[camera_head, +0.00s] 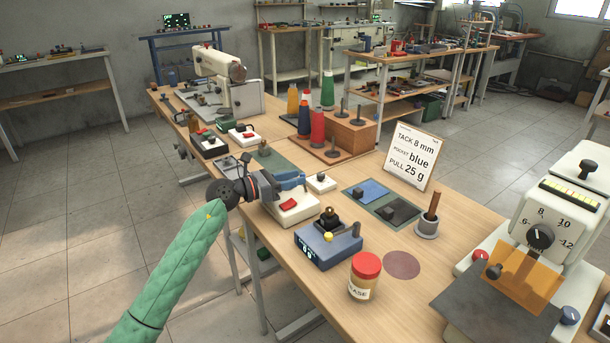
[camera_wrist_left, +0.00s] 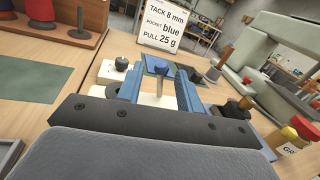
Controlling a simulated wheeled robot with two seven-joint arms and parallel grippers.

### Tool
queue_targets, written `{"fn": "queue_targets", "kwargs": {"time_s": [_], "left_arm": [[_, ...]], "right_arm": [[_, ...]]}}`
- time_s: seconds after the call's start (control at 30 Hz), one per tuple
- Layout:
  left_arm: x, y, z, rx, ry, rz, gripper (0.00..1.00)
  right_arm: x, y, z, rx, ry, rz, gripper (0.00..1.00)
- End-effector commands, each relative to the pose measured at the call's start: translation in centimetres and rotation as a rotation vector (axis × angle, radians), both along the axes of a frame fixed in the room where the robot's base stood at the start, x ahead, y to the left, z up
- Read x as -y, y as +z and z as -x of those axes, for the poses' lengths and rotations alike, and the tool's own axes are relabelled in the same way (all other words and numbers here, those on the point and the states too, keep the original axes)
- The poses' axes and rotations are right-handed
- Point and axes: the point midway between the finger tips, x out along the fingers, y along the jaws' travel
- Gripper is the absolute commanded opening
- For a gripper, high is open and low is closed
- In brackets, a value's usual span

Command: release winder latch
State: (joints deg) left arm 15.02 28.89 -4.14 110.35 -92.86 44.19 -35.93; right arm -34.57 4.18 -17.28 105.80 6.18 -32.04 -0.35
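The white box with a red rocker (camera_head: 290,205), which I take to be the winder, stands on the bench just under my left gripper (camera_head: 290,182). In the left wrist view, my left gripper (camera_wrist_left: 158,88) has its two blue fingers apart. I cannot tell whether this post is the latch. The white surface below it is mostly hidden by the fingers. My right gripper is not in view.
A small white box with a dark knob (camera_head: 320,182) is just beyond the gripper. A blue-grey box with a display (camera_head: 328,245) and a red-lidded jar (camera_head: 365,275) stand nearer. Thread cones (camera_head: 317,128) stand behind. A sign (camera_head: 411,157) and an orange-guarded machine (camera_head: 525,280) are right.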

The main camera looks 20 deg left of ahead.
Motion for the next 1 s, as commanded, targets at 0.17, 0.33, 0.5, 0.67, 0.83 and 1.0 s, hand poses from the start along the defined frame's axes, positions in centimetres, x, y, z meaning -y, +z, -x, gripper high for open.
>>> {"fn": "queue_targets", "kwargs": {"time_s": [0.17,0.33,0.5,0.67,0.83,1.0], "left_arm": [[1.7,0.1,-1.5,0.001,0.0,0.002,0.36],[2.6,0.0,-2.2,-0.001,0.0,0.001,0.36],[2.7,0.0,-2.3,0.0,0.0,0.0,0.36],[2.7,0.0,-2.3,0.0,0.0,0.0,0.3],[2.7,0.0,-2.3,0.0,0.0,0.0,0.0],[2.7,-0.1,-2.3,0.006,0.0,-0.009,0.0]], "right_arm": [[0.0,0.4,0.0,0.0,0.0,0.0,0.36],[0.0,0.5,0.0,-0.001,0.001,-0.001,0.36],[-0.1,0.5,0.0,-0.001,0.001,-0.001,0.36],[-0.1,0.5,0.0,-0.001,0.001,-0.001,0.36],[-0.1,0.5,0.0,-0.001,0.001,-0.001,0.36],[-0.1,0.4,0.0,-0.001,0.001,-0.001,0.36]]}}
